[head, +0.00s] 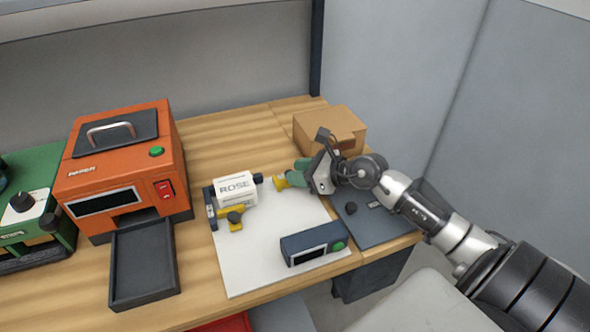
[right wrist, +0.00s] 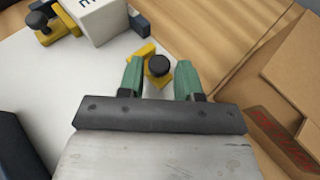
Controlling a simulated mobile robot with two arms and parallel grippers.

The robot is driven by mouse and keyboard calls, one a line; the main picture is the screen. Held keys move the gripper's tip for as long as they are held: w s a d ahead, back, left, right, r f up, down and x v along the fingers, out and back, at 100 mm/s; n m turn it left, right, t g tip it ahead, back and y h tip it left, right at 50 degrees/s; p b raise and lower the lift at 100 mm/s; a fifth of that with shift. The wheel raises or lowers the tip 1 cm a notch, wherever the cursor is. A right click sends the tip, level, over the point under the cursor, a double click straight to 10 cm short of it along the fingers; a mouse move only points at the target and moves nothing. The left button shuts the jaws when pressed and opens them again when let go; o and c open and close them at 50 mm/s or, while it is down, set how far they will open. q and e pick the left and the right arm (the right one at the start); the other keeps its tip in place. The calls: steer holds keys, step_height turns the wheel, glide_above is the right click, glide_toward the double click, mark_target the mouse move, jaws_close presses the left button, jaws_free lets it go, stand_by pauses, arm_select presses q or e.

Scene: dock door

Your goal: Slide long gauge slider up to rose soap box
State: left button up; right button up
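The white ROSE soap box (head: 236,189) lies on the white sheet, with dark bar pieces at its left and right ends; its corner shows in the right wrist view (right wrist: 97,20). A yellow slider with a black knob (right wrist: 158,68) stands on the sheet to the right of the box, apart from it. A second yellow slider (head: 235,218) sits at the box's front side. My right gripper (right wrist: 159,78) has its green fingertips apart, one on each side of the first slider's knob, with gaps showing. In the head view that slider (head: 280,184) is partly hidden by the gripper. My left gripper is not in view.
An open cardboard box (head: 330,128) stands close behind my right gripper. A dark blue device with a green button (head: 315,244) lies at the sheet's front right. An orange machine (head: 125,165) with a dark tray stands left. The middle of the sheet (head: 255,262) is bare.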

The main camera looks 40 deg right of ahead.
mark_target(282, 186)
steer(key=shift+w+a, duration=0.2)
steer(key=shift+w, duration=0.15)
steer(key=shift+w+a+f, duration=0.15)
steer(key=shift+w+f, duration=0.05)
steer(key=shift+f, duration=0.05)
steer(key=shift+c, duration=0.7)
jaws_close()
steer(key=shift+a+r, duration=0.1)
steer(key=a, duration=0.1)
steer(key=a+p, duration=0.1)
steer(key=a, duration=0.1)
steer(key=shift+w, duration=0.35)
steer(key=shift+w+a, duration=0.1)
steer(key=shift+a, duration=0.15)
steer(key=shift+o, duration=0.4)
jaws_free()
steer(key=shift+d, duration=0.25)
steer(key=shift+o, duration=0.3)
steer(key=shift+d, duration=0.1)
steer(key=b+v, duration=0.1)
steer(key=v, duration=0.8)
steer(key=shift+s+d, duration=0.15)
steer(key=shift+s, duration=0.25)
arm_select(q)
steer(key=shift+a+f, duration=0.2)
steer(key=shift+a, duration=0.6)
arm_select(e)
steer(key=shift+s+d+r, duration=0.25)
steer(key=shift+s+r, duration=0.05)
steer(key=shift+s, duration=0.15)
